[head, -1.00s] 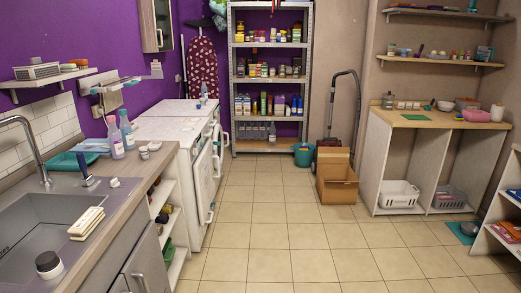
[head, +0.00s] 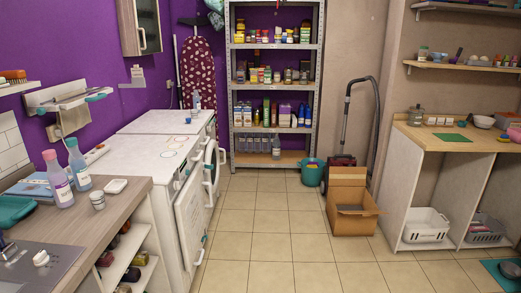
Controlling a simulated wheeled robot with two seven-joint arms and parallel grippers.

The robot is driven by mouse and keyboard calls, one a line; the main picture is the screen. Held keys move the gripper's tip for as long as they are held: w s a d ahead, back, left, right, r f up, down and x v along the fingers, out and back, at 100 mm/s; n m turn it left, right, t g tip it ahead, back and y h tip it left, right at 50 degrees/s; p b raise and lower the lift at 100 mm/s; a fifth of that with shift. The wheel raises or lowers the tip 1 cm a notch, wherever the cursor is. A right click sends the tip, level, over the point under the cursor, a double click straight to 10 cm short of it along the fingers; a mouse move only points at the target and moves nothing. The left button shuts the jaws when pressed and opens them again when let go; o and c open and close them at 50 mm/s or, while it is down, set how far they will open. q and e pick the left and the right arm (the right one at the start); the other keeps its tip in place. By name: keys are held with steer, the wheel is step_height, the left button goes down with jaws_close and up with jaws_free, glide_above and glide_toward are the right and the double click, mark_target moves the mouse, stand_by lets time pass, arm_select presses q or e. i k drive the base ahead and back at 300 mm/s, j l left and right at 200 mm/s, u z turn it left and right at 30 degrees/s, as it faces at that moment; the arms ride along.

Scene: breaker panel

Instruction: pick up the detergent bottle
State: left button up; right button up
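Two clear bottles of pale purple liquid stand upright on the counter at left: a pink-capped bottle (head: 59,185) and a teal-capped bottle (head: 79,170). A small pale bottle (head: 196,104) with a blue cap stands on the far white machine. Blue-and-white bottles (head: 300,114) and several clear bottles (head: 264,143) stand on the metal rack. I cannot tell which of these is the detergent bottle, as the labels are too small to read. Neither of my grippers is in view.
White machines (head: 150,155) along the left have doors standing open into the aisle. A cardboard box (head: 356,222), teal bucket (head: 312,172) and vacuum cleaner (head: 343,161) stand at the back. The tiled floor (head: 265,240) in the middle is clear.

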mark_target(196, 97)
steer(key=i, duration=1.4)
steer(key=i+u, duration=0.15)
steer(key=i, duration=0.55)
steer(key=i+l+u, duration=0.15)
steer(key=i, duration=0.55)
steer(key=i+l+u, duration=0.25)
steer(key=i+u, duration=0.15)
steer(key=i+l+u, duration=0.35)
steer(key=i+l, duration=0.05)
steer(key=i, duration=0.1)
